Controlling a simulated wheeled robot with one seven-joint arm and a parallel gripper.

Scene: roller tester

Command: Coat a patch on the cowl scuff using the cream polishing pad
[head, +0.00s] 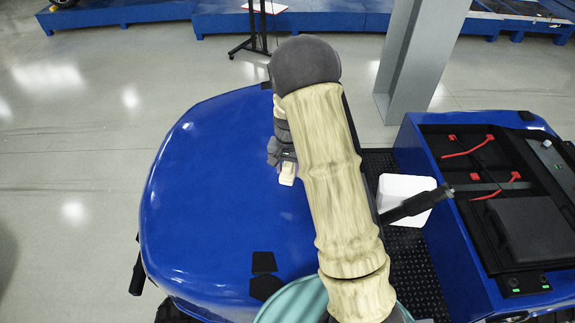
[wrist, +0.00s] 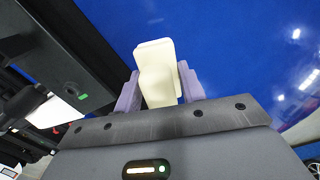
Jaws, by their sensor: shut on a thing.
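My gripper (wrist: 158,84) is shut on the cream polishing pad (wrist: 154,62), with one purple finger on each side of it. In the head view the pad (head: 287,174) shows as a small pale block below my dark wrist, over the right part of the glossy blue cowl (head: 200,200). The cowl also fills the upper right of the wrist view (wrist: 235,50). I cannot tell whether the pad touches the cowl. I make out no scuff on the blue surface; my arm hides part of the cowl's right side.
Black patches (head: 263,262) lie on the cowl's near part. Right of my arm are a white box (head: 400,190), a black textured strip (head: 425,275) and a blue-framed unit with red cables (head: 500,190). A grey post (head: 415,60) stands behind. The floor at left is clear.

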